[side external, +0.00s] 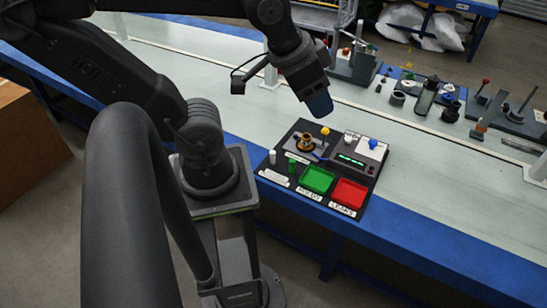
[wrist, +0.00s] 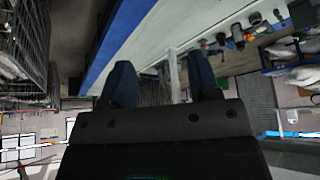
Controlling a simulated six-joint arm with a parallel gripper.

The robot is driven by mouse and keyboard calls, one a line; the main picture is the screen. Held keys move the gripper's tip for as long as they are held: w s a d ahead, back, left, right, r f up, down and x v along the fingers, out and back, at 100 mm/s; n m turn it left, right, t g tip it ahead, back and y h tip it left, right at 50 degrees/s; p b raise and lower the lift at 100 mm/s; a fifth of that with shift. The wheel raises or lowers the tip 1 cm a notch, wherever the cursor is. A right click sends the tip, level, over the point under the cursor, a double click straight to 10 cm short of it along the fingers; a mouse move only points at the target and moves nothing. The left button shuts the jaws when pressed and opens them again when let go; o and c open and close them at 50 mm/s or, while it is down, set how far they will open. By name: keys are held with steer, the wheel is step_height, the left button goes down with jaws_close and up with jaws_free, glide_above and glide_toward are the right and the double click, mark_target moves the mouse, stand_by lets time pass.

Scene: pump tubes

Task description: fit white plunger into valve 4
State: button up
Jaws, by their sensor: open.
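A small white plunger (side external: 272,157) stands upright at the left edge of a dark board (side external: 298,194), beside a green one (side external: 292,167). A brass-coloured valve (side external: 305,143) sits on a plate near the board's back left. No readable number marks which valve is valve 4. My gripper (side external: 319,105) hangs above and behind the board, apart from everything on it. In the wrist view my gripper (wrist: 162,84) shows two blue fingers spread apart with nothing between them. The board and plunger do not show in the wrist view.
The board also carries a green tray (side external: 317,179), a red tray (side external: 348,194), a yellow knob (side external: 325,131), a blue knob (side external: 373,144) and a box with a lit display (side external: 352,161). Several fixtures stand at the back right. The pale table (side external: 215,95) is clear left of the board.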

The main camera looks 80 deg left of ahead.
steer(key=shift+c, duration=0.2)
stand_by(0.3)
steer(key=w+a+f+n, duration=0.6)
steer(key=w+a+f, duration=0.1)
steer(key=w+f, duration=0.25)
steer(key=n+g+y, duration=0.4)
steer(key=n+g, duration=0.2)
steer(key=n, duration=0.6)
glide_above(273, 152)
steer(key=d, duration=0.2)
step_height(273, 152, down, 28)
steer(key=shift+x, duration=3.45)
steer(key=shift+d, duration=0.1)
steer(key=c, duration=1)
